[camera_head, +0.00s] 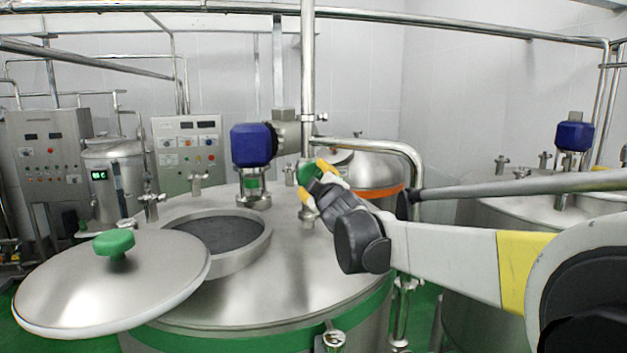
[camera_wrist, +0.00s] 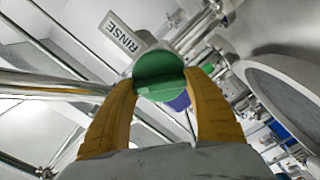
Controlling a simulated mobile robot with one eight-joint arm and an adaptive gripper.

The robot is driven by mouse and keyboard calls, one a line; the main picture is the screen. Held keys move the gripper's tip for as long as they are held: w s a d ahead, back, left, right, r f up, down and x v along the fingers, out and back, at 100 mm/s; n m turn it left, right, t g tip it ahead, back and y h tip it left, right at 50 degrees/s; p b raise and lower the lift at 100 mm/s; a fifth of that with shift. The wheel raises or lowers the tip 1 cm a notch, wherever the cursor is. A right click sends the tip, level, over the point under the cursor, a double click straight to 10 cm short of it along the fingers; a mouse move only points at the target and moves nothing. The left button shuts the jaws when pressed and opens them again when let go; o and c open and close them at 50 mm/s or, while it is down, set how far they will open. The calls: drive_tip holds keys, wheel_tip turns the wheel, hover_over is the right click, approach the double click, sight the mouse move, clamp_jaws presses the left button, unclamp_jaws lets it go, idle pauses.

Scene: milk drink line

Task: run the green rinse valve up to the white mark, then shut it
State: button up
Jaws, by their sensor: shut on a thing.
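The green rinse valve knob (camera_head: 307,174) sits on a fitting at the back of the large steel tank. My gripper (camera_head: 314,182) reaches it from the right, its yellow fingers on either side of it. In the wrist view my gripper (camera_wrist: 160,80) is shut on the green knob (camera_wrist: 158,66), which has a raised bar across its face. A white RINSE label (camera_wrist: 124,33) shows beside the knob. I cannot make out the white mark in either view. My fingers and wrist hide part of the fitting below the knob.
An open manhole (camera_head: 222,236) and a tilted lid with a green handle (camera_head: 114,243) lie left of my gripper. A blue motor (camera_head: 253,145) stands close by on its left. A steel pipe (camera_head: 370,145) bends behind my wrist. Control cabinets (camera_head: 188,145) stand at the back left.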

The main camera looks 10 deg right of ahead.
drive_tip(key=o, duration=1.2)
drive_tip(key=shift+s, duration=0.1)
drive_tip(key=s, duration=1.2)
drive_tip(key=shift+w+d, duration=0.1)
